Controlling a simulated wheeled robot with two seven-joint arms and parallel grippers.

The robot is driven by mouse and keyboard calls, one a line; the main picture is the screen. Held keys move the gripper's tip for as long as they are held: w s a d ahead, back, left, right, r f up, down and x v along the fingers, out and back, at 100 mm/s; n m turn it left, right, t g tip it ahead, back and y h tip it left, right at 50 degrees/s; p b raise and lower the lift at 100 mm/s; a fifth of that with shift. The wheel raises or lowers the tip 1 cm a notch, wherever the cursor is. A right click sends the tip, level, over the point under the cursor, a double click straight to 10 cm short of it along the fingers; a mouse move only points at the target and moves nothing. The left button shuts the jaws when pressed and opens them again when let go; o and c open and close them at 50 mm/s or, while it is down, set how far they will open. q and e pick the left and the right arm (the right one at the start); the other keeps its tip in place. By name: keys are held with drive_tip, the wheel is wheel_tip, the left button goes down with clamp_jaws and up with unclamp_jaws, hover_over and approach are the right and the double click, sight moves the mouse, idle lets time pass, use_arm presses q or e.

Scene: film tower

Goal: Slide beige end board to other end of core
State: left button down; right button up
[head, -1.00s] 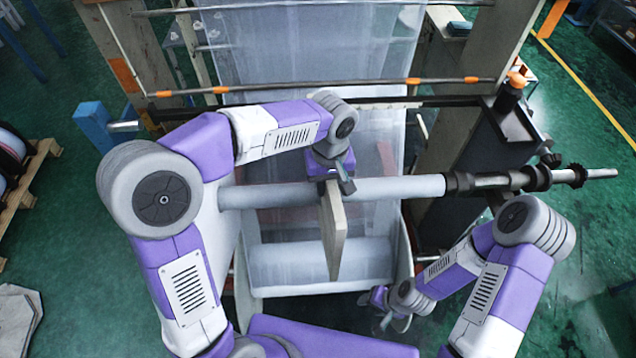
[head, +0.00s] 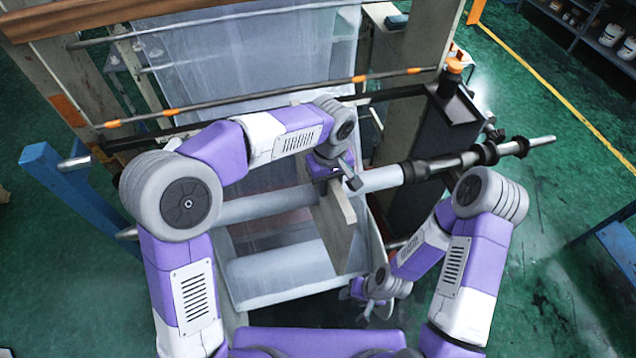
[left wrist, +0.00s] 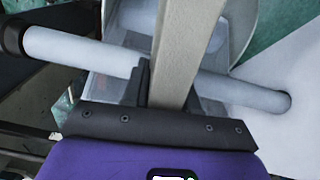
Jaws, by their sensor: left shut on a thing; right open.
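The beige end board (head: 336,228) stands upright around the pale grey core (head: 262,204), right of the core's middle in the head view. My left gripper (head: 345,181) is shut on the board's upper edge, just above the core. In the left wrist view the board (left wrist: 184,50) runs up from between my left fingers (left wrist: 165,88), with the core (left wrist: 80,50) passing on both sides of it. The black shaft fitting (head: 415,171) is at the core's right end. My right gripper (head: 378,310) is open and empty, low at the right, apart from the board.
A clear film sheet (head: 215,70) hangs behind the core. A film roll (head: 280,268) lies below it, beside a curved side plate (head: 376,240). The black shaft (head: 525,143) sticks out at right. A dark ledge with an orange-capped bottle (head: 450,80) stands behind it.

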use_arm(q)
drive_tip(key=shift+w+d, duration=0.15)
drive_tip(key=shift+d, duration=0.45)
drive_tip(key=w+d+p, duration=0.1)
drive_tip(key=w+d, duration=0.2)
drive_tip(key=d, duration=1)
drive_tip(key=shift+w+d, duration=0.15)
drive_tip(key=shift+w, duration=0.15)
drive_tip(key=shift+f, duration=0.15)
